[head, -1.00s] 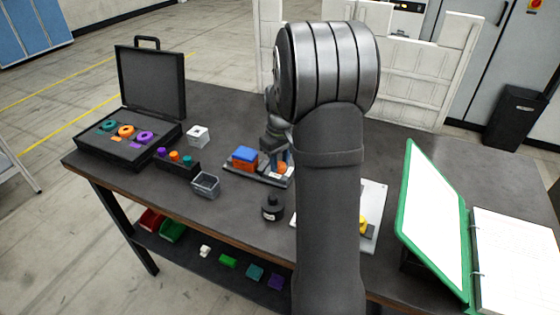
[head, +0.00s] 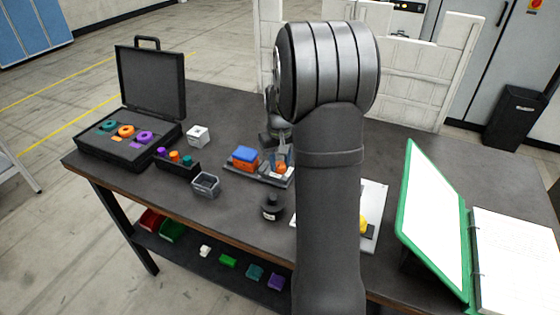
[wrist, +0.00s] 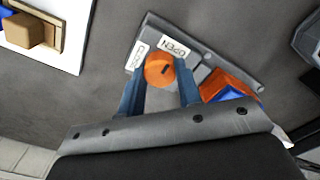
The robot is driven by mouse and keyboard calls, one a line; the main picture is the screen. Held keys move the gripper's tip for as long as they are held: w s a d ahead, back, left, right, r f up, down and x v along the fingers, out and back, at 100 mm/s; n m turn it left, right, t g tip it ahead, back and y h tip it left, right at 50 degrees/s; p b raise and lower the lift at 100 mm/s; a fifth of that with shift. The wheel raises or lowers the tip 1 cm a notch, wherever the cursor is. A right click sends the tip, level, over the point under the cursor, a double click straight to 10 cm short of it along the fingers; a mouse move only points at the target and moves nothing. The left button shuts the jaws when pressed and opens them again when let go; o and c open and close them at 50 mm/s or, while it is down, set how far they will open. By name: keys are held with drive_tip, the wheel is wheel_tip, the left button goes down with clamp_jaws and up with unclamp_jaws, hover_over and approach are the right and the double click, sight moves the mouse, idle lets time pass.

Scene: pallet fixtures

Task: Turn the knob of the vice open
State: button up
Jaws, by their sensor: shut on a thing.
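The orange round knob (wrist: 157,70) of the vice sits on a grey plate (wrist: 212,62) in the wrist view. A dark mark shows on its top, and white labels lie beside it: one reads OPEN (wrist: 173,48), the other (wrist: 138,56) is hard to read. My gripper (wrist: 159,76) has its blue fingers on either side of the knob, shut on it. In the head view the knob (head: 281,168) is partly hidden by my gripper. An orange part with a blue top (head: 244,157) is at the other end of the plate; it also shows in the wrist view (wrist: 226,88).
A black cylinder (head: 271,208) and an open grey box (head: 206,185) stand in front of the vice. A white block (head: 198,135) and a rack of coloured pegs (head: 176,160) are to the left. A green-framed board (head: 432,225) leans at the right.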

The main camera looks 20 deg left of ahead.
sight(280, 164)
drive_tip(key=shift+r, duration=0.1)
drive_tip(key=o, duration=1)
drive_tip(key=shift+c, duration=0.2)
wheel_tip(280, 164, up, 17)
drive_tip(key=shift+r, duration=0.2)
drive_tip(key=shift+f, duration=0.2)
wheel_tip(280, 164, down, 17)
drive_tip(key=shift+f, duration=0.1)
idle(0.4)
